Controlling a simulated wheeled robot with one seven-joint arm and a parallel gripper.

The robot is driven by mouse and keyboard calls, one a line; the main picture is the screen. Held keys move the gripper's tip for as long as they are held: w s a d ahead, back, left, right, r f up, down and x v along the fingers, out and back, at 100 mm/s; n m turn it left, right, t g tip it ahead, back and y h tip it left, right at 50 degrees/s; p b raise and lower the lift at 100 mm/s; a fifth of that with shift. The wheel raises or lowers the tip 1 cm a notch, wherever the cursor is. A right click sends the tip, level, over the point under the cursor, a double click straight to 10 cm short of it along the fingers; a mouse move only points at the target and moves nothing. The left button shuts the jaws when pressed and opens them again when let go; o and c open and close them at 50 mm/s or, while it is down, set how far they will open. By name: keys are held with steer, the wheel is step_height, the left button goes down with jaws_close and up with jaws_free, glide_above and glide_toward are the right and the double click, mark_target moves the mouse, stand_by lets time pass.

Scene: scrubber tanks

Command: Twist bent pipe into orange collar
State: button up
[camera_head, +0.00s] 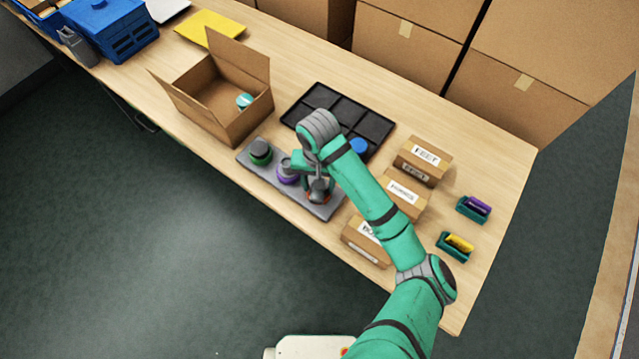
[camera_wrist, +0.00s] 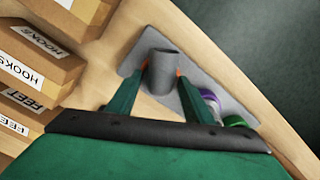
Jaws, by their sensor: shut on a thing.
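The grey bent pipe (camera_head: 319,185) is held by my gripper (camera_wrist: 163,75) at the right end of the grey base plate (camera_head: 250,163). In the wrist view the grey pipe (camera_wrist: 162,72) lies between my two fingers, which are shut on it. A purple collar (camera_head: 287,178) and a green collar (camera_head: 260,158) stand on the same plate.
A black divided tray (camera_head: 300,110) lies behind the plate. An open cardboard box (camera_head: 205,115) stands to the left. Labelled small boxes (camera_head: 408,195) stand close to the right, with two small green bins (camera_head: 455,252) beyond. The table's front edge is close to the plate.

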steer(key=shift+f, duration=0.4)
steer(key=shift+c, duration=0.5)
steer(key=o, duration=2.1)
steer(key=shift+r, duration=0.1)
steer(key=shift+w+r, duration=0.1)
steer(key=shift+r, duration=3.3)
